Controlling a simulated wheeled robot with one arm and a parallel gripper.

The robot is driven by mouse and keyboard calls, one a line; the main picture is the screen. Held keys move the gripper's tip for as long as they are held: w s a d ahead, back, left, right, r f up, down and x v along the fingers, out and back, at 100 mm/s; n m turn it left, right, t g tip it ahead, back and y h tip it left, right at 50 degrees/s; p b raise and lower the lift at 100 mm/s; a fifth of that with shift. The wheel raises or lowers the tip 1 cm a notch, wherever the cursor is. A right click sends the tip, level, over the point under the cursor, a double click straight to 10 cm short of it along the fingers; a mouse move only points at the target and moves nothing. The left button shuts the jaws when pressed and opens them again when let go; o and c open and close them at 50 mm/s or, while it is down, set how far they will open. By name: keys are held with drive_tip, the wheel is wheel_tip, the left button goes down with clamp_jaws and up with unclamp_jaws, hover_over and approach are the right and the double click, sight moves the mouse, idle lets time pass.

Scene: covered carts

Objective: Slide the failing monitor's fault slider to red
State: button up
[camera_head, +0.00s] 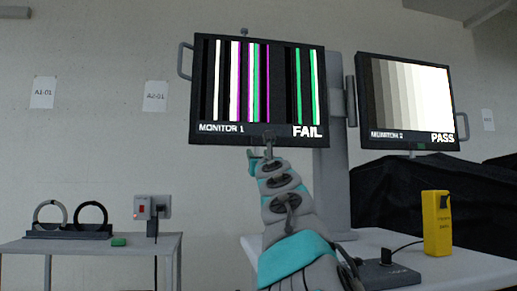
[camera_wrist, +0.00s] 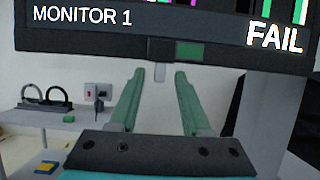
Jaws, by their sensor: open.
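Monitor 1 (camera_head: 258,90) reads FAIL and shows coloured vertical stripes. Monitor 2 (camera_head: 408,100) reads PASS and shows a grey gradient. In the wrist view, the fault slider (camera_wrist: 160,49) sits on monitor 1's lower edge, with a green patch (camera_wrist: 189,50) showing on its right. No red shows there. A pale tab (camera_wrist: 159,73) hangs below the slider. My gripper (camera_wrist: 152,76) is open below the screen, with one finger on each side of the tab and a gap to both. In the head view, my arm partly hides this spot.
A grey post (camera_head: 333,150) carries both monitors. A yellow device (camera_head: 437,222) stands on the right table. A dark covered cart (camera_head: 430,200) stands behind right.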

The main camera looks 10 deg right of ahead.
drive_tip(key=shift+w+r, duration=0.1)
drive_tip(key=shift+w, duration=0.05)
drive_tip(key=shift+c, duration=0.3)
clamp_jaws()
idle(1.1)
